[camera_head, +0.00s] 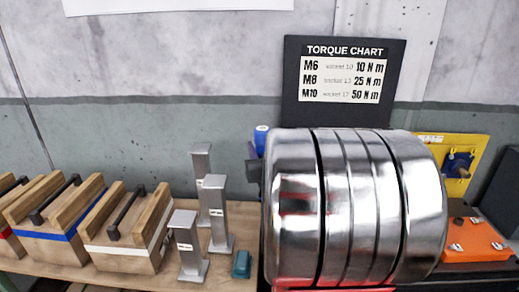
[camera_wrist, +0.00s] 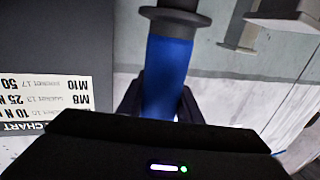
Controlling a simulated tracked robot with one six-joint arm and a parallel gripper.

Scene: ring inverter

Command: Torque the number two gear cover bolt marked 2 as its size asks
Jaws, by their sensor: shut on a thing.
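My gripper (camera_wrist: 160,108) is shut on the blue handle of a tool (camera_wrist: 168,72); a dark collar shows at its far end in the wrist view. In the head view the blue tool (camera_head: 262,138) peeks out beside a shiny ribbed form. The torque chart (camera_head: 345,80) reads M6 socket 10, 10 N m; M8 socket 13, 25 N m; M10 socket 17, 50 N m. The chart also shows inverted in the wrist view (camera_wrist: 45,100). No bolt marked 2 can be made out. A yellow plate (camera_head: 480,150) with a blue part stands at the right.
The shiny ribbed form, possibly my arm, hides the bench's middle. Wooden blocks with black handles (camera_head: 120,255) stand left on the bench (camera_head: 165,282). Several grey metal posts (camera_head: 217,215) and a small teal block (camera_head: 241,265) stand beside them. An orange block (camera_head: 475,240) lies right.

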